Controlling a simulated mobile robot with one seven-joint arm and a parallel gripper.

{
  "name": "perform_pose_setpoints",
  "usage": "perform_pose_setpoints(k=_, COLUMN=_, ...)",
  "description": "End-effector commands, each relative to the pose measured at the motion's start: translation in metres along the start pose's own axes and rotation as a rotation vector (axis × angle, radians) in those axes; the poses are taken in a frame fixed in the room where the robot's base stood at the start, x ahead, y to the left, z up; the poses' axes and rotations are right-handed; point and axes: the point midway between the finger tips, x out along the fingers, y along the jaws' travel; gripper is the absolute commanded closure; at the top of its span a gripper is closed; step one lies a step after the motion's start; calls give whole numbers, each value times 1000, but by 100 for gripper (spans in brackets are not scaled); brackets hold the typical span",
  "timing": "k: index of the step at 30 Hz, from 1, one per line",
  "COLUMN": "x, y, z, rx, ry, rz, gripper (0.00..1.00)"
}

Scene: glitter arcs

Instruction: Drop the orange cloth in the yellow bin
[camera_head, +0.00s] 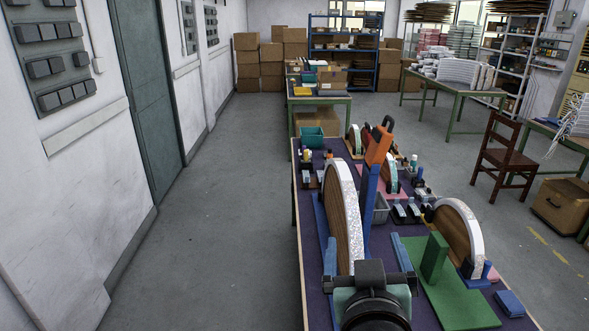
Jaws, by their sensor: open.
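My gripper (367,264) is at the bottom middle, seen from behind above the near end of the purple-topped workbench (312,222). It is open, and I see nothing held in it. I cannot make out an orange cloth for certain. I cannot make out a yellow bin for certain either. A small flat yellow thing (302,91) lies on the green-legged table farther back.
Glittering white-rimmed arcs (346,210) (468,226) stand on the workbench among small tools and a grey tray (380,209). A teal bin (312,137) sits at its far end. Clear floor (215,220) lies to the left. A brown chair (504,160) stands at right.

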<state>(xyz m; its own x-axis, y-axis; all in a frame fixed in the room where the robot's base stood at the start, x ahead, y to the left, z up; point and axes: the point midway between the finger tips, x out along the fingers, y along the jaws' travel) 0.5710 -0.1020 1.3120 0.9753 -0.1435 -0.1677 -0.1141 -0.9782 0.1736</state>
Motion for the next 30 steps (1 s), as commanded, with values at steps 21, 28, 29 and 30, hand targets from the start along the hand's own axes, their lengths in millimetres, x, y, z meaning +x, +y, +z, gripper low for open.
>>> perform_pose_setpoints(k=21, x=-199, y=-26, z=-314, rx=209, ry=995, rz=-55, gripper=0)
perform_pose_setpoints(k=28, x=-198, y=-26, z=-313, rx=207, ry=991, rz=-54, gripper=0)
perform_pose_setpoints(k=29, x=-198, y=-26, z=-313, rx=207, ry=991, rz=-54, gripper=0)
perform_pose_setpoints(k=30, x=-198, y=-26, z=-313, rx=207, ry=990, rz=-54, gripper=0)
